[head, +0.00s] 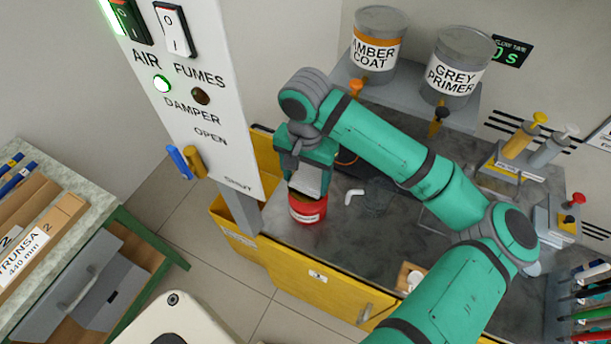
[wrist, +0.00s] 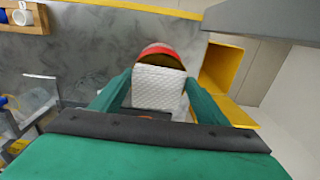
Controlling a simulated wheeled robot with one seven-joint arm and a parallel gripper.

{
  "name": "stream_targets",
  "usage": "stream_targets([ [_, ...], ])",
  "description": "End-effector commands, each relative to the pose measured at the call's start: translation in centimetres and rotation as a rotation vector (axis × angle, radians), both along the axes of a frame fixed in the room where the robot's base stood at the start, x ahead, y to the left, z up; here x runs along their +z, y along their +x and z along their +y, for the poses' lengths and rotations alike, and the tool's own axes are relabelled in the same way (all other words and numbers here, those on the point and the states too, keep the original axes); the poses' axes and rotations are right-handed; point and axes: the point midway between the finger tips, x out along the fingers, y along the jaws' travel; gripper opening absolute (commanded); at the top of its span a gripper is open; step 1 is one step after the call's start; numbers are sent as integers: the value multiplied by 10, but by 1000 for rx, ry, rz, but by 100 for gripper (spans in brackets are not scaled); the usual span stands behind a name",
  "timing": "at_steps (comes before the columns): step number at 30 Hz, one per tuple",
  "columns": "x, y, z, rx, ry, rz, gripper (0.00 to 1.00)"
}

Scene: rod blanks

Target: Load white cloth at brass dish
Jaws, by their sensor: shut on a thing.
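My gripper (head: 307,186) is shut on a white cloth (wrist: 157,88), a quilted-looking folded pad that shows between the two green fingers in the wrist view. The cloth is a pale patch (head: 309,180) in the head view. It is at a red can (head: 308,210) with a white label, on the grey bench's left end. In the wrist view the can's red rim and dark inside (wrist: 165,55) show just beyond the cloth; I cannot tell whether the cloth is inside the rim. I cannot make out a brass dish in either view.
The grey bench top (head: 290,236) has a yellow front, with an open yellow bin (head: 232,228) at its left end. A switch panel (head: 200,100) rises nearby. Amber coat (head: 377,48) and grey primer (head: 458,70) cans stand on a shelf behind. A small white bent piece (head: 354,195) lies right of the can.

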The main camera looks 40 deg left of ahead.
Motion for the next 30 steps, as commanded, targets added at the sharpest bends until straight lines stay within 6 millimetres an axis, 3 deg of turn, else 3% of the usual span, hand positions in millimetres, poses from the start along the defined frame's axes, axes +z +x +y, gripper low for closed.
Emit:
stream_targets([
  [30,-5,0,0,-1,0,1,50],
])
